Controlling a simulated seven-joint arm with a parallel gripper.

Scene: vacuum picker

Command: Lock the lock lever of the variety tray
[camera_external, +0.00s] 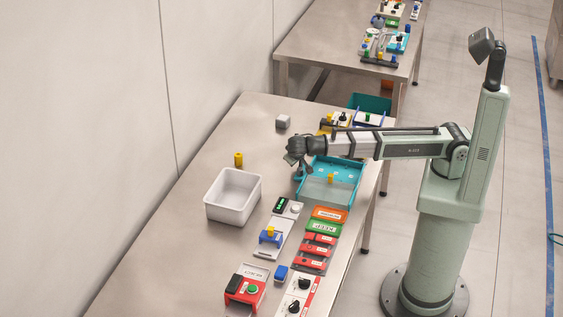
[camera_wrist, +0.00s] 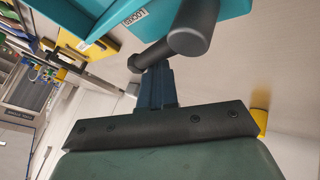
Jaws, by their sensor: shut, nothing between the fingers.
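The teal variety tray (camera_external: 345,196) lies near the right edge of the table, and its teal side shows at the top of the wrist view (camera_wrist: 100,18). A white label on it appears to read "LOCKED". A dark grey rod with a thick cylindrical end, which looks like the lock lever (camera_wrist: 193,32), crosses in front of the tray in the wrist view. My gripper (camera_wrist: 157,76) is shut and empty, its fingertips close to the rod; I cannot tell if they touch. In the external view my gripper (camera_external: 299,173) is at the tray's left side, and the lever there is unclear.
A white bin (camera_external: 233,196) stands to the left, with a yellow block (camera_external: 238,159) behind it and a grey cube (camera_external: 283,121) farther back. Button and switch panels (camera_external: 246,291) fill the table's front. Yellow-based devices sit beyond the tray. Bare table lies left of my gripper.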

